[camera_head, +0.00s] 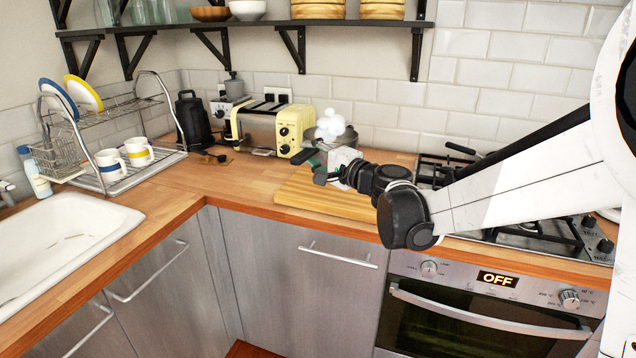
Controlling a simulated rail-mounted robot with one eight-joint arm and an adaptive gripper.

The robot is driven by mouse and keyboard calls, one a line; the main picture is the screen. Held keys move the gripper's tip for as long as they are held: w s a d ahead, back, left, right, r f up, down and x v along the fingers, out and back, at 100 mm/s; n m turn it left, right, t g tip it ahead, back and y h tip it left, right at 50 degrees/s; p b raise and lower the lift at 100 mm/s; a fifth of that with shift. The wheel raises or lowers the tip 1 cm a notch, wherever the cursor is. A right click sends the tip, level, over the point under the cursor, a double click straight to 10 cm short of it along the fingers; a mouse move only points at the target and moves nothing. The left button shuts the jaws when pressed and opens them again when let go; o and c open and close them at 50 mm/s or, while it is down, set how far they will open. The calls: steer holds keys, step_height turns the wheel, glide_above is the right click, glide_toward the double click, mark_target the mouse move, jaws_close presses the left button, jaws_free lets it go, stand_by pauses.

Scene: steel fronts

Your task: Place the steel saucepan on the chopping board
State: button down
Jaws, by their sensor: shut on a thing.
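The chopping board (325,200) lies on the wooden counter between the toaster and the hob. My gripper (322,170) is over the back part of the board, seen partly from behind. It is shut on the steel saucepan (347,136), whose grey rim shows just behind my gripper, with a short dark handle sticking out to the left. My wrist and gripper hide much of the pan. I cannot tell whether its base touches the board. A white lumpy thing (331,122) shows at the pan's top; whether it is inside or behind is unclear.
A cream toaster (270,128) stands close by to the left, with a black kettle (191,120) further left. The gas hob (530,235) with a black-handled pan is at right. A dish rack (115,150) and sink (60,245) are at left. The counter's front-left stretch is clear.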

steer(key=w+d+f, duration=0.4)
steer(key=w+d, duration=0.1)
steer(key=w+d+f+b, duration=0.1)
steer(key=w+d+f, duration=0.2)
steer(key=shift+w, duration=0.1)
steer(key=shift+f+b, duration=0.4)
steer(key=shift+f, duration=1.65)
steer(key=c, duration=1.7)
jaws_free()
steer(key=shift+d, duration=0.15)
